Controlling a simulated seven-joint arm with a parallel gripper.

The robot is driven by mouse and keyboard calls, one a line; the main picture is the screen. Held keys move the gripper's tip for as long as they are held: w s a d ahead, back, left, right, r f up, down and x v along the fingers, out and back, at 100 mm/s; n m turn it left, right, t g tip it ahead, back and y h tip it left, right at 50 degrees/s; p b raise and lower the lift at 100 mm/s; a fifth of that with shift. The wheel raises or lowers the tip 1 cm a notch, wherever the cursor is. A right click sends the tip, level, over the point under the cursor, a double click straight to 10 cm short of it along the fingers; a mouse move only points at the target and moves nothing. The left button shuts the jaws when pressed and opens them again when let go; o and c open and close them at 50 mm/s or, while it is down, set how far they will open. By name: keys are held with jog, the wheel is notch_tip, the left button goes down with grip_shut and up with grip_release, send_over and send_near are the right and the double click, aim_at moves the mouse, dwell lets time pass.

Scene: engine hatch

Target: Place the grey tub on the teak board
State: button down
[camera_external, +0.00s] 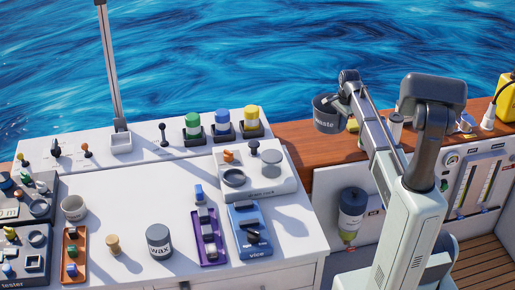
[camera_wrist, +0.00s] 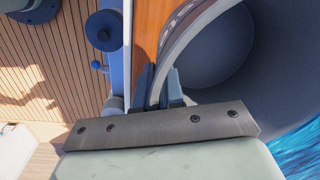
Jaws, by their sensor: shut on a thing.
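The grey tub (camera_external: 326,115), with a partly hidden label ending in "aste", hangs upright from my gripper (camera_external: 344,93) at the back of the deck. In the wrist view my gripper (camera_wrist: 160,88) is shut on the tub's rim, with the tub's empty dark inside (camera_wrist: 225,50) to the right. The teak board (camera_external: 291,134) is the long brown strip along the back edge. It shows as an orange-brown strip in the wrist view (camera_wrist: 149,32). The tub overlaps the board in the external view; I cannot tell the gap between them.
A yellow item (camera_external: 353,125) and a white cylinder (camera_external: 396,127) stand near the tub on the board. Yellow, blue and green jars (camera_external: 251,117) stand left on the white counter (camera_external: 130,190). The board's left stretch looks clear. Water lies beyond.

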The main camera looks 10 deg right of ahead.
jog(key=shift+f, duration=5.15)
jog(key=c, duration=1.3)
grip_release()
jog(key=shift+f, duration=0.1)
jog(key=shift+o, duration=0.2)
notch_tip(320, 180, up, 12)
jog(key=s, duration=0.1)
jog(key=shift+d, duration=0.15)
jog(key=shift+o, duration=0.5)
